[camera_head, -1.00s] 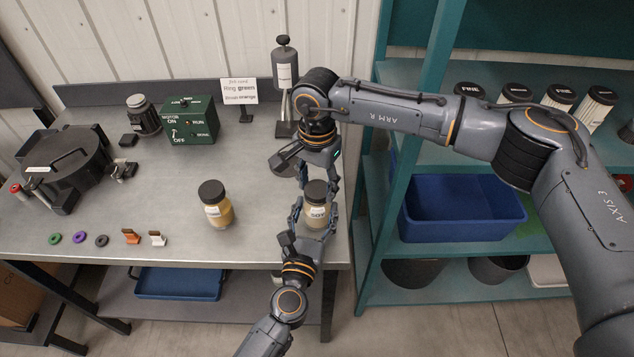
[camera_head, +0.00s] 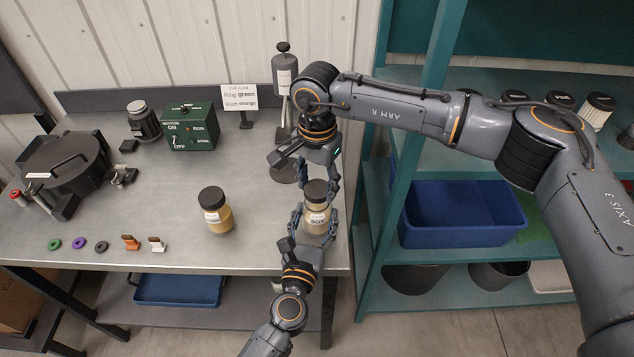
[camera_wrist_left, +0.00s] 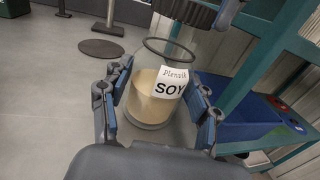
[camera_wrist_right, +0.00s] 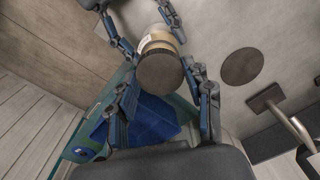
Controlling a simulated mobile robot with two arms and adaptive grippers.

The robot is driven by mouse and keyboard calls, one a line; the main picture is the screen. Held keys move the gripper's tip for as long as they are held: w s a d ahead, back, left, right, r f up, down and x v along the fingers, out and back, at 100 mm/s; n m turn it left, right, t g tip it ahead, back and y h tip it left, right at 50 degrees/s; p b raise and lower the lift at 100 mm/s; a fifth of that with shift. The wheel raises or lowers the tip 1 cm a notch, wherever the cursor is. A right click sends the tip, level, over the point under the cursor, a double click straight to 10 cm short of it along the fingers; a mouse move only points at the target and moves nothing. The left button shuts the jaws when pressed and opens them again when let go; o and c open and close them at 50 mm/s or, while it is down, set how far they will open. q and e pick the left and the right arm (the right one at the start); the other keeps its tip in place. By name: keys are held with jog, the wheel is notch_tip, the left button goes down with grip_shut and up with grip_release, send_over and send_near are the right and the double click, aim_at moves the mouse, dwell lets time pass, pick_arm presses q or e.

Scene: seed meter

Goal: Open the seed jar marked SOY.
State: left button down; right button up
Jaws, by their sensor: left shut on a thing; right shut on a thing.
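The SOY jar (camera_head: 317,222) is a clear jar of pale seed with a dark lid (camera_head: 315,187), above the bench's right end. In the left wrist view its label (camera_wrist_left: 171,83) reads SOY, and a dark ring circles its upper part under the ribbed lid (camera_wrist_left: 188,12). My left gripper (camera_head: 312,222) is shut around the jar's body from the front. My right gripper (camera_head: 318,178) comes from above and is shut on the lid; the right wrist view shows the lid (camera_wrist_right: 159,72) between its fingers.
Another dark-lidded jar (camera_head: 216,211) stands to the left on the bench. A dark round disc (camera_head: 283,173) lies behind the grippers, near a stand (camera_head: 284,75). A green motor box (camera_head: 190,128) and sign (camera_head: 240,98) are further back. A teal shelf with a blue bin (camera_head: 460,215) is right.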

aim_at(317, 188)
jog(key=shift+r, duration=2)
pick_arm(q)
jog(key=shift+c, duration=1.4)
grip_release()
